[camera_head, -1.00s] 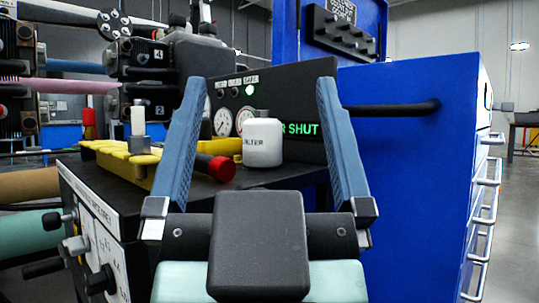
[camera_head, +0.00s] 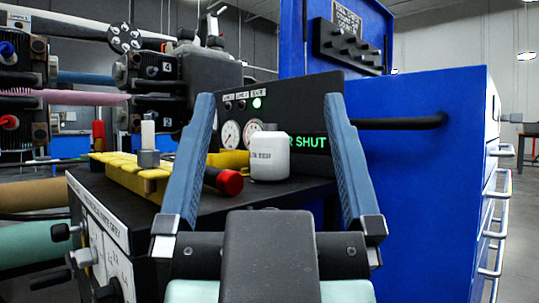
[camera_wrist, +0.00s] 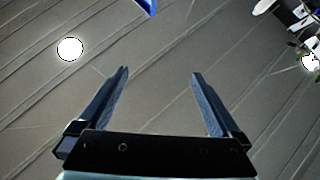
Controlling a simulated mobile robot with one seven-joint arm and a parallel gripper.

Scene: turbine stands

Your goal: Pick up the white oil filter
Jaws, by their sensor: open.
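The white oil filter (camera_head: 269,158) is a white cylinder with a dark cap and small print. It stands upright on the black console top (camera_head: 205,203), in front of the gauges. My gripper (camera_head: 270,97) is open, its two blue fingers wide apart and pointing up. In the head view the filter shows between the fingers, apart from them and seemingly beyond them.
A red-ended dark cylinder (camera_head: 229,181) lies left of the filter, near the left finger. A yellow rack (camera_head: 128,172) holding a white cylinder (camera_head: 148,134) is further left. A blue cabinet (camera_head: 420,190) with a black handle (camera_head: 405,122) stands close on the right.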

